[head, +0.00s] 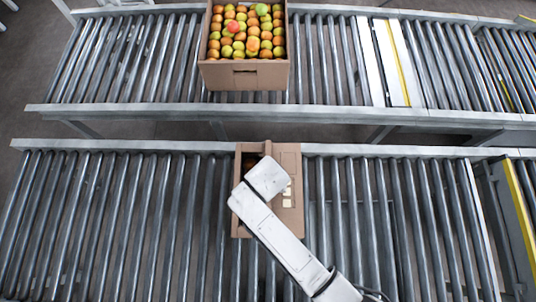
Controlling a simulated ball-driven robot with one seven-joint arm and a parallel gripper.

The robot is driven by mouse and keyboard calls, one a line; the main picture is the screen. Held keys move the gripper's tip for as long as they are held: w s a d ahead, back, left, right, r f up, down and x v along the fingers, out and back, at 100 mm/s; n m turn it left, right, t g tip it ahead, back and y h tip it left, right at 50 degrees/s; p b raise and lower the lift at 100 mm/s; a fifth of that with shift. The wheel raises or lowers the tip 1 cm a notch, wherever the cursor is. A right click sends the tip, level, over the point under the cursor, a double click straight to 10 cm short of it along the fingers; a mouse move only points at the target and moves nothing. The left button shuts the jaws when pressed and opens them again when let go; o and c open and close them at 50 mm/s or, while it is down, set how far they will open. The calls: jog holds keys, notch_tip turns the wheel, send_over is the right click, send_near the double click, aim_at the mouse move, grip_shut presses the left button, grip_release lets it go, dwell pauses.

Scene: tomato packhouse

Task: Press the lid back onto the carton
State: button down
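A brown cardboard carton (238,170) stands on the near roller conveyor, in the middle of the head view. A brown lid panel (289,158) covers its right part, with several small pale patches on it. A dark gap shows at the carton's upper left, beside the lid panel. My white arm reaches up from the lower right, and its end lies over the carton, hiding much of its middle and left side. My gripper's fingers are hidden beneath the arm, so I cannot see their state or whether they touch the lid.
An open carton (245,74) full of red, orange and green tomatoes stands on the far roller conveyor (130,60). The near conveyor (110,220) is clear on both sides of its carton. Metal rails edge both conveyors, with a gap between them.

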jog(key=shift+f, duration=0.2)
jog(key=c, duration=0.9)
grip_release()
jog(key=shift+c, duration=0.2)
jog(key=c, duration=0.3)
notch_tip(320, 180, up, 8)
jog(key=p, duration=0.8)
jog(key=shift+r, duration=0.1)
